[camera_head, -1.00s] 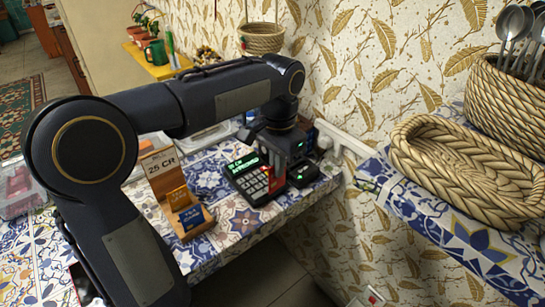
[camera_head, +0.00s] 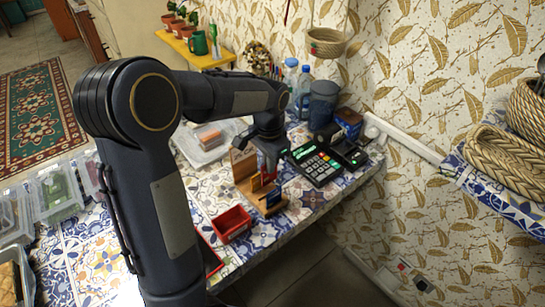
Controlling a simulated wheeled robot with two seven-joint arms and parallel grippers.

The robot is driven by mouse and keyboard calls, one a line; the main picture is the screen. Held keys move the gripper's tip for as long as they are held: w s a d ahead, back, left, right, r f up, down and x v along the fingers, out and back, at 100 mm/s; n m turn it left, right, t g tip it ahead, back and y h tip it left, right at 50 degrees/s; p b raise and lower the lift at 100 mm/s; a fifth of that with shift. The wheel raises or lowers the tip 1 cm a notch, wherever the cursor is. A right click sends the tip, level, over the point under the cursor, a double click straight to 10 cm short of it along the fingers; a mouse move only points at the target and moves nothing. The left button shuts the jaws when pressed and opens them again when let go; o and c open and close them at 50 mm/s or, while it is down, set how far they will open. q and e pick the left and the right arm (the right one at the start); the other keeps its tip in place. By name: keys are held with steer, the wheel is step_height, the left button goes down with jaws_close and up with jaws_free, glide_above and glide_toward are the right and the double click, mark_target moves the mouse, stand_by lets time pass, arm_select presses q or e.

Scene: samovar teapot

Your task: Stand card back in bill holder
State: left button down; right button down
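The wooden bill holder (camera_head: 246,184) stands on the tiled table, with an upright back and a low front part. A small dark-blue piece (camera_head: 275,203) is at its front right. My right gripper is not in view.
A card terminal (camera_head: 316,163) stands just right of the holder. A red tray (camera_head: 232,224) lies in front of it. A clear box (camera_head: 205,145) is behind left, and a dark blue jug (camera_head: 322,103) is behind right. The table edge is close in front.

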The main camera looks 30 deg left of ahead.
mark_target(266, 181)
arm_select(q)
steer(key=shift+s+a+f, duration=0.25)
steer(key=shift+a+f, duration=0.2)
steer(key=shift+f, duration=0.2)
steer(key=shift+a+f+b, duration=0.1)
steer(key=shift+f+b, duration=0.1)
steer(key=shift+b, duration=0.1)
steer(key=shift+f+b, duration=1.5)
steer(key=shift+f, duration=0.45)
steer(key=shift+f+b, duration=0.35)
steer(key=shift+f, duration=0.55)
